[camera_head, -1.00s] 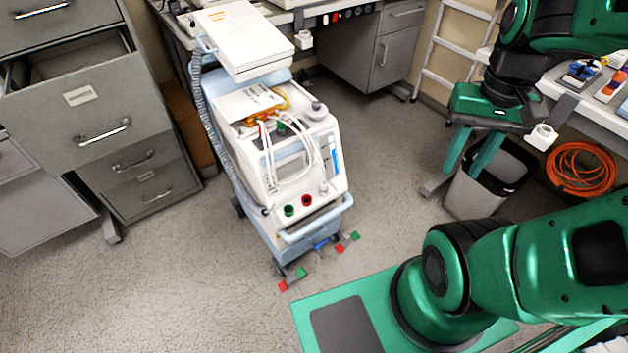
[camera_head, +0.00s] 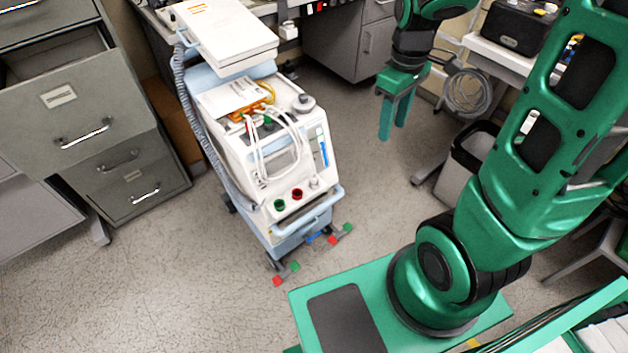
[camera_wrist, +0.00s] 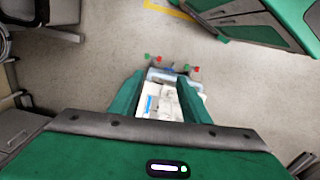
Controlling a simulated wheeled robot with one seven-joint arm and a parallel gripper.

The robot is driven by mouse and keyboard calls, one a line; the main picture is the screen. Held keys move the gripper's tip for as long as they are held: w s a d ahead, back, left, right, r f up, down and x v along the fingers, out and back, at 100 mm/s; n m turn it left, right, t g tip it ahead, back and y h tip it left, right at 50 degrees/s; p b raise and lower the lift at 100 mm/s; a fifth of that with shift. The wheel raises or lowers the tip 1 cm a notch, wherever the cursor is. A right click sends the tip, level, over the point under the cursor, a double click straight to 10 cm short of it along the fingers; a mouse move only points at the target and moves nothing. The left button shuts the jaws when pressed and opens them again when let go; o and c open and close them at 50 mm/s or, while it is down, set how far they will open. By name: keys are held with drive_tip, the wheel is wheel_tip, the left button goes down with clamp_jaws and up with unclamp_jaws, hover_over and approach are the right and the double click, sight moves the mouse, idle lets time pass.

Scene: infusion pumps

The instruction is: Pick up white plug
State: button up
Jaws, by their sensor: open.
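The white and pale blue pump machine (camera_head: 225,135) stands on the floor in the middle of the head view. A small white plug-like knob (camera_head: 315,183) sits on its lower front, to the right of a red plug (camera_head: 297,194) and a green plug (camera_head: 280,204). My gripper (camera_head: 393,134) is open and empty, fingers pointing down, to the right of the machine and apart from it. In the wrist view my gripper (camera_wrist: 162,76) has the machine (camera_wrist: 158,103) showing between its fingers, some distance beyond. The white plug cannot be made out there.
Grey drawer cabinets (camera_head: 95,105), one drawer open, stand left of the machine. A desk (camera_head: 345,65) is behind it. A bin (camera_head: 465,165) stands at the right, near my arm. White tubes (camera_head: 268,150) loop over the machine's top. Floor between machine and gripper is clear.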

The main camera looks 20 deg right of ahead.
drive_tip(key=w+a+f+n, duration=0.4)
drive_tip(key=w+f, duration=0.1)
drive_tip(key=w, duration=0.1)
drive_tip(key=n, duration=1)
hover_over(314, 174)
wheel_tip(314, 174, down, 13)
wheel_tip(314, 174, down, 5)
drive_tip(key=shift+a+r, duration=0.15)
drive_tip(key=shift+r, duration=0.05)
drive_tip(key=shift+f, duration=3.25)
clamp_jaws()
